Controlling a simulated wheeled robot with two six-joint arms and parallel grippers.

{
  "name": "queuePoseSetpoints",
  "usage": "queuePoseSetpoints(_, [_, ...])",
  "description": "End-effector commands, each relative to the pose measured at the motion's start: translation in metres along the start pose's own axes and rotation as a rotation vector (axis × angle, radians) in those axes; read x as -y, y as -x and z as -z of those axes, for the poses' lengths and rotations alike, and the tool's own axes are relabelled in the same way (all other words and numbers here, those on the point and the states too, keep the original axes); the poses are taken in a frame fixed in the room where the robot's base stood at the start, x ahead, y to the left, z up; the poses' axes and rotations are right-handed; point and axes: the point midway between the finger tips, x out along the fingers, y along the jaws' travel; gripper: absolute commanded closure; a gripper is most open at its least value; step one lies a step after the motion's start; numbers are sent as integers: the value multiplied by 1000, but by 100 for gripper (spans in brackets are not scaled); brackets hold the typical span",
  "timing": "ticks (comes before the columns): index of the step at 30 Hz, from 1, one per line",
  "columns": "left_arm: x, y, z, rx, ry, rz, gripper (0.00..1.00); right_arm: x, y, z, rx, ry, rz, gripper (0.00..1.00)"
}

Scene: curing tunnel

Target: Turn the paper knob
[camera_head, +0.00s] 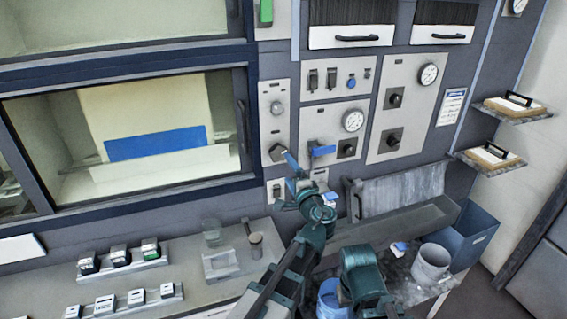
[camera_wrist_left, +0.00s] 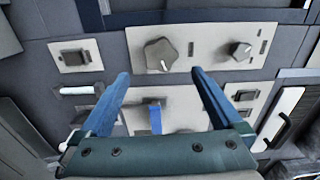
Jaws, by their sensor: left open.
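A large dark lobed knob (camera_head: 278,152) sits at the bottom of a narrow pale plate on the panel. It shows in the left wrist view (camera_wrist_left: 160,55) with a light pointer mark. A smaller knob (camera_head: 277,108) shares that plate and shows in the left wrist view (camera_wrist_left: 241,50). I cannot read which knob is the paper one. My left gripper (camera_head: 311,180) is open and empty in front of the panel; its blue fingers (camera_wrist_left: 163,92) are spread and apart from both knobs. A blue lever (camera_wrist_left: 155,118) shows between the fingers. My right gripper's jaws cannot be made out.
Plates with gauges (camera_head: 353,121) and dark knobs (camera_head: 395,97) are right of the lobed knob. A windowed chamber (camera_head: 130,140) is at left. A grey bucket (camera_head: 431,263) is at lower right.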

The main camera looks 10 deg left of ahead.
Motion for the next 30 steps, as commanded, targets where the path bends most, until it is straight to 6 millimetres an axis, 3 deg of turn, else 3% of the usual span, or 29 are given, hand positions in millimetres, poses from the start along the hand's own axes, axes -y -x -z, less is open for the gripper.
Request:
queuePoseSetpoints(3, [0, 23, -1, -2, 0, 0, 0, 0, 0, 0, 0, 0, 0, 100])
queuePoseSetpoints(9, [0, 42, 0, 0, 0, 0, 0, 0, 0, 0, 0, 0, 0, 100])
queuePoseSetpoints(23, [-2, 46, -2, 6, 5, -6, 0, 0, 0, 0, 0, 0, 0, 100])
queuePoseSetpoints(26, [-13, 42, -18, 50, 45, -60, 0, 0, 0, 0, 0, 0, 0, 100])
queuePoseSetpoints(30, [-58, 39, -65, 199, 184, -255, 0, 0, 0, 0, 0, 0, 0, 100])
